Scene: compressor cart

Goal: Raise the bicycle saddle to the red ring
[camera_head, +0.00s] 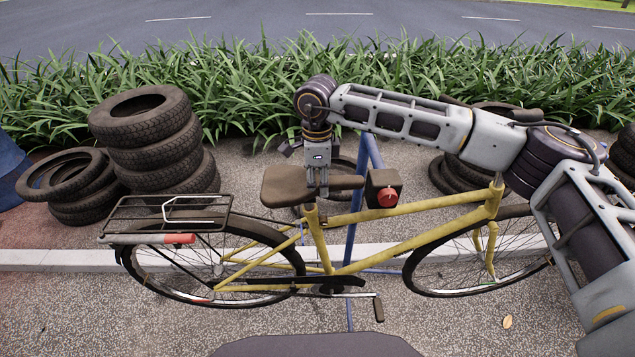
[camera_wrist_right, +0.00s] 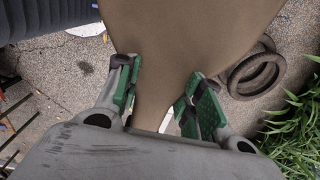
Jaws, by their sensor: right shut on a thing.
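The brown saddle (camera_head: 283,187) sits low on top of the yellow bicycle's (camera_head: 398,243) seat tube. My right gripper (camera_head: 317,190) reaches down from above and is shut on the saddle's narrow part. In the right wrist view the green-padded fingers (camera_wrist_right: 160,100) stand on both sides of the saddle (camera_wrist_right: 190,35) where it narrows. A dark box with a red knob (camera_head: 387,195) is just right of the saddle nose. The seat post is mostly hidden, and I cannot make out a red ring on it. My left gripper does not show.
A blue stand (camera_head: 357,205) rises behind the frame. A rear rack (camera_head: 165,215) is left of the saddle. Stacked tyres (camera_head: 150,140) stand behind left, more tyres (camera_head: 455,176) behind right. Plants (camera_head: 240,90) line the road. The pavement in front is mostly clear.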

